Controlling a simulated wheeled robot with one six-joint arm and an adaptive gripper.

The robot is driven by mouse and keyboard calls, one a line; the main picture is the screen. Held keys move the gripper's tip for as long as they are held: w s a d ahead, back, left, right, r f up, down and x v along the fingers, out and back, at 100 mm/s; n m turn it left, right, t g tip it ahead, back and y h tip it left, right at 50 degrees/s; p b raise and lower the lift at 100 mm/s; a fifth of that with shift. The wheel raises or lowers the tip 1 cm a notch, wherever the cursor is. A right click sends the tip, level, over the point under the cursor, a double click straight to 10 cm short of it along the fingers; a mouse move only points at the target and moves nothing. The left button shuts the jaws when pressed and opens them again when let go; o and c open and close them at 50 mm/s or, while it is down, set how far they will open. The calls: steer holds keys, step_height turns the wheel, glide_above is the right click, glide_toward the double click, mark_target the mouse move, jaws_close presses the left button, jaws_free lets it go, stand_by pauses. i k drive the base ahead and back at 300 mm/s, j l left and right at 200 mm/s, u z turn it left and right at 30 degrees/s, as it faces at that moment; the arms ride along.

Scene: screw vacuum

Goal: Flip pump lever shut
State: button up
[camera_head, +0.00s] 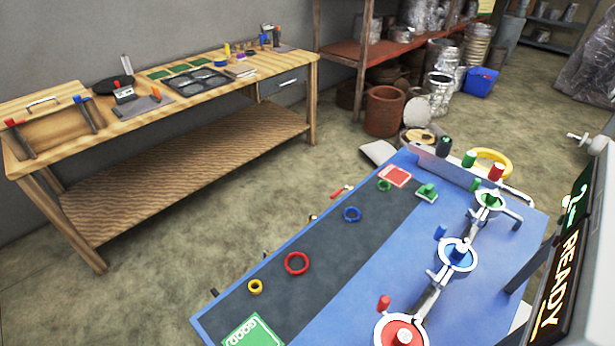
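On the blue table stand several round metal fittings joined by grey pipe. One has a red disc (403,334) at the bottom edge, one a blue centre (458,254), one a green centre (489,199). Small coloured handles stand beside them: a red handle (384,302), a blue handle (440,232) and a green handle (475,185). I cannot tell which of these is the pump lever, or whether it is open or shut. The red disc fitting is partly cut off by the frame. My gripper is not in view.
A dark mat (325,262) on the blue table (420,240) carries coloured rings and a green "GOOD" card (252,333). A screen reading "READY" (562,275) stands close on the right. A wooden workbench (190,107) is at left; open floor lies between.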

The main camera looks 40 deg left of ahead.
mark_target(338, 191)
steer(key=j, duration=0.9)
steer(key=k+j, duration=0.15)
steer(key=j, duration=1.6)
steer(key=i+j+z, duration=0.2)
steer(key=j, duration=0.55)
steer(key=j+z, duration=0.15)
steer(key=j, duration=0.55)
steer(key=i+j+z, duration=0.2)
steer(key=j, duration=0.6)
steer(key=k+l, duration=0.05)
steer(key=k, duration=0.05)
